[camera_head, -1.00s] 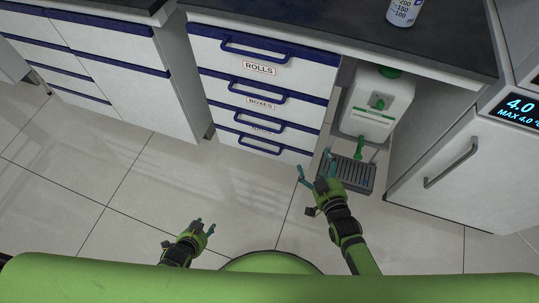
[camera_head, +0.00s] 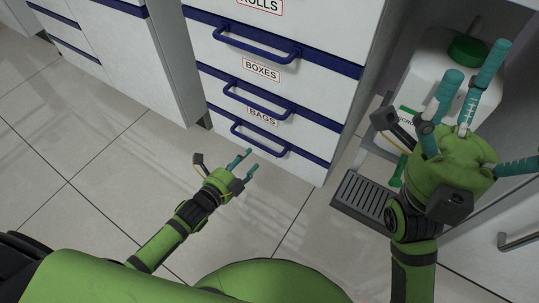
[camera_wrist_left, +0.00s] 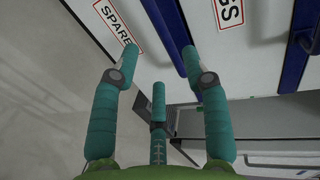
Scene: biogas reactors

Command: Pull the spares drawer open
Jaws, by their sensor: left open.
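The spares drawer (camera_head: 290,168) is the lowest white drawer of the middle cabinet in the head view, with a blue top edge and a blue bar handle (camera_head: 258,140). It looks closed. Its label is hidden in the head view, but the "SPARE…" label (camera_wrist_left: 118,22) shows partly cut off in the left wrist view. My left gripper (camera_head: 247,162) is open and empty, its fingertips just short of the drawer front near the handle. Contact cannot be told. My right gripper (camera_head: 487,100) has its fingers spread, empty, before the open bay at right.
The drawers labelled BOXES (camera_head: 318,87) and BAGS (camera_head: 312,130) sit above and look shut. A white canister with a green cap (camera_head: 467,50) stands in the bay at right, above a dark grated tray (camera_head: 362,200). The tiled floor left of the cabinet is clear.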

